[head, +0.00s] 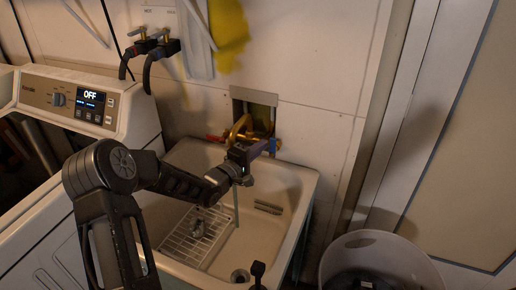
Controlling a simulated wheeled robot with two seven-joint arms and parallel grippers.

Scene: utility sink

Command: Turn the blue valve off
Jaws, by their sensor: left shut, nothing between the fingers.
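A brass faucet (240,128) is mounted in a recess in the wall above the utility sink (305,180). A red valve handle (213,138) sticks out at its left. A small blue part, which looks like the blue valve handle (277,147), shows at its right. My left gripper (258,148) is shut and empty, in front of the faucet's right side and close beside the blue part. It hides part of the faucet, and I cannot tell whether it touches the valve.
A washing machine (75,95) with an "OFF" display stands left. Two wall taps with hoses (152,45) are above it. A white basket (375,245) stands right of the sink.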

